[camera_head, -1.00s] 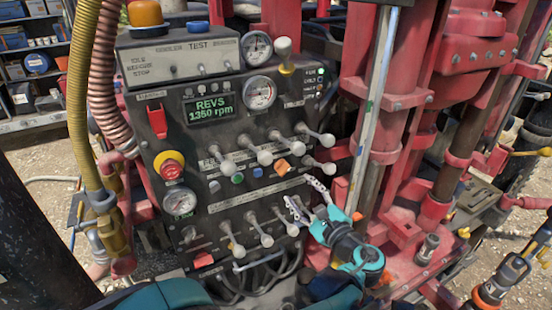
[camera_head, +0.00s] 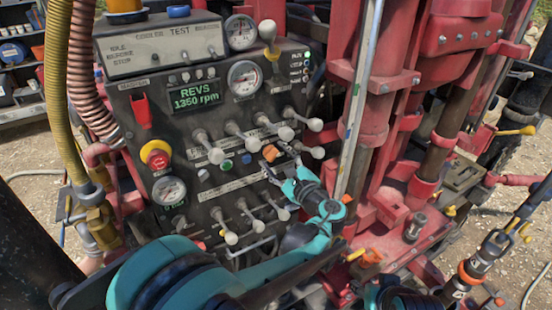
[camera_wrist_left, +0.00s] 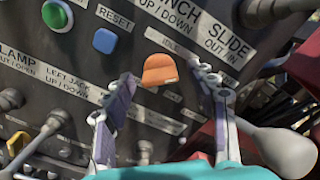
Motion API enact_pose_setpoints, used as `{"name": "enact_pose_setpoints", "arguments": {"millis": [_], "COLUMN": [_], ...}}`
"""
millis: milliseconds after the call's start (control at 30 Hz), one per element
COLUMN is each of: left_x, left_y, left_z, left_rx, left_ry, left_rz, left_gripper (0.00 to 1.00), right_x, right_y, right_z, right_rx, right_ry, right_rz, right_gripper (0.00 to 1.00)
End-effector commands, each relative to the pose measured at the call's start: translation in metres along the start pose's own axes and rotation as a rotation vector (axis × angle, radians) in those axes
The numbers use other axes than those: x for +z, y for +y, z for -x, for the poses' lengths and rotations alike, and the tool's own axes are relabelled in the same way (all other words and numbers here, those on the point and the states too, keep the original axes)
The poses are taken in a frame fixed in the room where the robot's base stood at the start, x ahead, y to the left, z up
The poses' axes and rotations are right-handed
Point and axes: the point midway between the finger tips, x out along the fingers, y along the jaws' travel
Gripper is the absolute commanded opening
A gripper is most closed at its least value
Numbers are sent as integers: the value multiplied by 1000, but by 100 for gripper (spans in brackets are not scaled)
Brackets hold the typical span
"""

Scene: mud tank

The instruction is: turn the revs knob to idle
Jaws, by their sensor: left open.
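The orange revs knob (camera_head: 270,153) is on the dark control panel, below the upper row of levers. In the left wrist view the knob (camera_wrist_left: 160,70) is an orange cap with a pale mark at its right side, and an "IDLE" label shows just above it. My left gripper (camera_head: 283,161) is open in front of the panel. In the wrist view its fingers (camera_wrist_left: 161,84) stand on either side of the knob, with gaps between. I cannot tell their depth to it. The green display (camera_head: 195,96) reads REVS 1350 rpm.
White-knobbed levers (camera_head: 245,137) stand above the knob, and more (camera_head: 250,222) below it. A blue button (camera_wrist_left: 105,41) and a green button (camera_wrist_left: 57,15) sit left of it. A red emergency stop (camera_head: 156,157) is further left. Red rig columns (camera_head: 375,130) rise at right.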

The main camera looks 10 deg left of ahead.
Motion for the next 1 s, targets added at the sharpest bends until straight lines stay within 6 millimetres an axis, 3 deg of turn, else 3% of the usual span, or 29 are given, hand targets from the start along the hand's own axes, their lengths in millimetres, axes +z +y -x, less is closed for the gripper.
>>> {"name": "enact_pose_setpoints", "arguments": {"millis": [33, 200, 233, 633, 1000], "left_x": [0, 0, 0, 0, -1], "left_y": [0, 0, 0, 1, 1], "left_z": [0, 0, 0, 0, 0], "left_rx": [0, 0, 0, 1, 1], "left_ry": [0, 0, 0, 0, -1], "left_rz": [0, 0, 0, 51, 318], "left_gripper": [57, 12, 7, 7, 7], "right_x": [0, 0, 0, 2, 10], "right_y": [0, 0, 0, 0, 0], "right_z": [0, 0, 0, -3, -14], "right_rx": [0, 0, 0, 0, 0], "right_ry": [0, 0, 0, 0, 0], "right_rz": [0, 0, 0, 0, 0], "right_gripper": [46, 46, 46, 46, 46]}}
